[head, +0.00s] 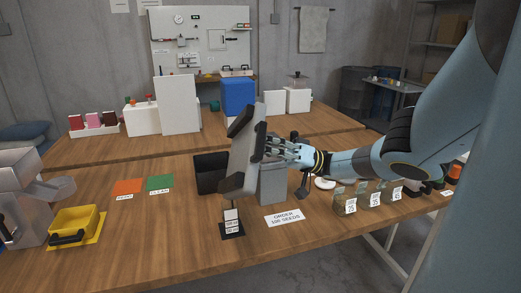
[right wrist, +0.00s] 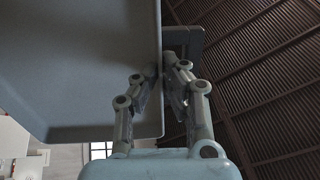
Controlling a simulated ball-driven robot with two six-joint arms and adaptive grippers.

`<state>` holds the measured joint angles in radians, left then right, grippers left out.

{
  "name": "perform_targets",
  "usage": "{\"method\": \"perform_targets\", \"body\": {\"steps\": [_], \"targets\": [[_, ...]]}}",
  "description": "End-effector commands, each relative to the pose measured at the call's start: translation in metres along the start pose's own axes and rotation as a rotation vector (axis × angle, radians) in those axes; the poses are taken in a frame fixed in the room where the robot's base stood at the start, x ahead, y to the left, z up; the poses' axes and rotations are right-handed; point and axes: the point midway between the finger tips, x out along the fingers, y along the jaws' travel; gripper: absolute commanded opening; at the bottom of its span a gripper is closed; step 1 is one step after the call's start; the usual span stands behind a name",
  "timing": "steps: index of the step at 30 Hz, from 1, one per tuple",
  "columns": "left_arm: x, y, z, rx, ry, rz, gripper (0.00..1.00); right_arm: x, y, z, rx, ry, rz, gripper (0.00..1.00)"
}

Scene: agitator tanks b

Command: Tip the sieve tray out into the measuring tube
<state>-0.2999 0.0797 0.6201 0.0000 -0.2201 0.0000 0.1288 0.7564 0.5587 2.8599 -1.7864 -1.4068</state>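The grey sieve tray (head: 243,150) is held up on edge, steeply tilted, above the middle of the front table. My right gripper (head: 284,150) is shut on its right side. In the right wrist view the tray's broad grey face (right wrist: 80,65) fills the left, and the fingers (right wrist: 165,82) close on its edge. A small upright piece with white marked faces, seemingly the measuring tube (head: 232,220), stands on a black mat just below the tray's lower end. The tray hides part of it, and its contents cannot be seen. My left gripper is not in view.
A black bin (head: 208,173) and a grey bin (head: 273,185) stand behind the tray. An "ORDER 100 SEEDS" card (head: 285,218) lies right of the tube. Several labelled jars (head: 372,196) stand farther right. A yellow tray (head: 76,224) and a grey machine (head: 22,190) are at left.

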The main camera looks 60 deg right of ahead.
Motion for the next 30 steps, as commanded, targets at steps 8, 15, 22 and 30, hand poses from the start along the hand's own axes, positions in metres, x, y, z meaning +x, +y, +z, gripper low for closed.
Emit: {"method": "perform_targets", "body": {"steps": [8, 15, 22, 30], "targets": [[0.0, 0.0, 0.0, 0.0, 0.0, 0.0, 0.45, 0.0, -0.001, -0.001, -0.001, 0.003, -0.007, 0.0], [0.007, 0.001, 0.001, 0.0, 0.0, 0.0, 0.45, 0.003, 0.001, 0.0, -0.002, -0.011, -0.023, 0.0], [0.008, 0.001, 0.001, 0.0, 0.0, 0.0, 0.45, 0.006, 0.001, -0.001, 0.0, -0.02, -0.032, 0.0], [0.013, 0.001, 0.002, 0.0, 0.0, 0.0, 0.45, 0.002, 0.002, 0.0, -0.001, -0.004, -0.047, 0.0]]}}
